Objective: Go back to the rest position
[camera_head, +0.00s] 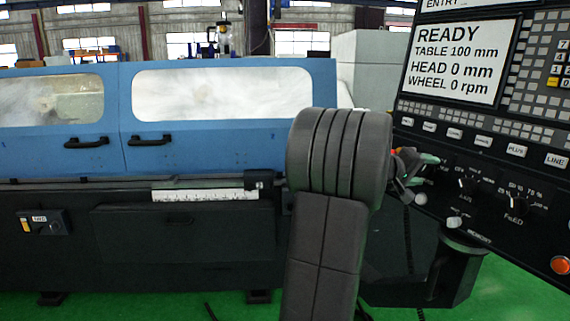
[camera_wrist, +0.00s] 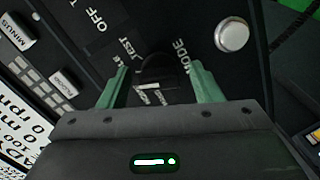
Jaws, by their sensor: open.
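My gripper (camera_wrist: 160,78) has its two green fingers apart in the wrist view, one on each side of a dark mode knob (camera_wrist: 156,72) on the control panel. The labels OFF, TEST and MODE show around the knob, partly cut or covered. I cannot tell whether the fingers touch the knob. In the head view my gripper (camera_head: 430,160) is mostly hidden behind my arm, with a green part showing close to the panel face (camera_head: 480,215).
The panel screen (camera_head: 461,63) reads READY, TABLE 100 mm, HEAD 0 mm, WHEEL 0 rpm. A silver button (camera_wrist: 232,35) lies right of the fingers. A red button (camera_head: 560,265) is at lower right. The blue grinder doors (camera_head: 225,145) are at left; green floor shows below.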

